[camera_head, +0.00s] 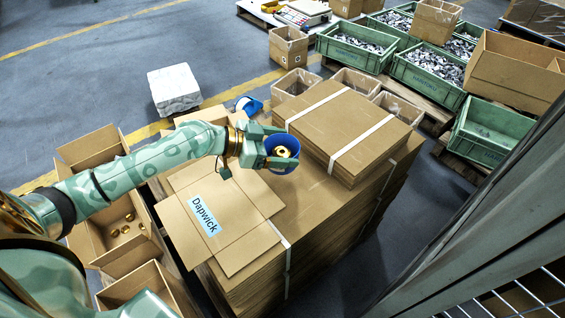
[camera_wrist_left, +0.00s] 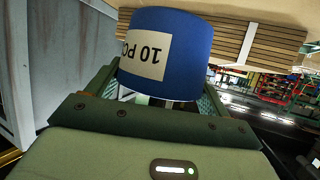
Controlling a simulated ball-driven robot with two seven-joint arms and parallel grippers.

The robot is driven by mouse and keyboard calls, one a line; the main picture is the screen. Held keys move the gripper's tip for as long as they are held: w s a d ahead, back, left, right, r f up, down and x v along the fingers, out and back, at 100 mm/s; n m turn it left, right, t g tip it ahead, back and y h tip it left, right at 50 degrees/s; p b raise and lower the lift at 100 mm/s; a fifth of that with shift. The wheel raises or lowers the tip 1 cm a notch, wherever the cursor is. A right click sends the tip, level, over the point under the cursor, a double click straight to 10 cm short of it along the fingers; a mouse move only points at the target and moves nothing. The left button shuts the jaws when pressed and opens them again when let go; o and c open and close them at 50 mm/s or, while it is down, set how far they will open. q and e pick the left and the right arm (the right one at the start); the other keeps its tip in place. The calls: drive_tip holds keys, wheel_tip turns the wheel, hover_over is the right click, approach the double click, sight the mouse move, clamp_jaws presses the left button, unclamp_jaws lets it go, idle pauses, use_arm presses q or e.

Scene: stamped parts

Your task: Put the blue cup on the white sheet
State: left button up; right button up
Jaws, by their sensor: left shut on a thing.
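The blue cup (camera_head: 283,141) is in my left gripper (camera_head: 268,151), which is shut on it above the stacked cardboard. A gold-coloured part shows inside the cup. In the left wrist view the blue cup (camera_wrist_left: 185,45) fills the space between the fingers, and its pale label reading "10 PC" is upside down. A pale sheet marked "Dapwick" (camera_head: 205,216) lies flat on the cardboard, to the left of and nearer than the cup. The cup is apart from this sheet. My right gripper is in neither view.
A strapped cardboard stack (camera_head: 345,125) rises right of the cup. Another blue container (camera_head: 248,105) is behind my gripper. An open box (camera_head: 92,235) with gold parts stands left. A white block (camera_head: 174,92) is farther back. Green crates (camera_head: 357,47) stand at the back right.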

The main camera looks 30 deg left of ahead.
sight(281, 155)
use_arm(q)
drive_tip(key=shift+s+d+f, duration=0.25)
drive_tip(key=shift+f, duration=0.1)
drive_tip(key=f, duration=0.1)
drive_tip(key=f+b, duration=0.2)
drive_tip(key=f, duration=0.1)
drive_tip(key=shift+s+d, duration=0.2)
drive_tip(key=shift+s, duration=0.1)
drive_tip(key=shift+w+f, duration=0.1)
drive_tip(key=shift+r, duration=0.25)
drive_tip(key=shift+f, duration=0.15)
drive_tip(key=o, duration=1.1)
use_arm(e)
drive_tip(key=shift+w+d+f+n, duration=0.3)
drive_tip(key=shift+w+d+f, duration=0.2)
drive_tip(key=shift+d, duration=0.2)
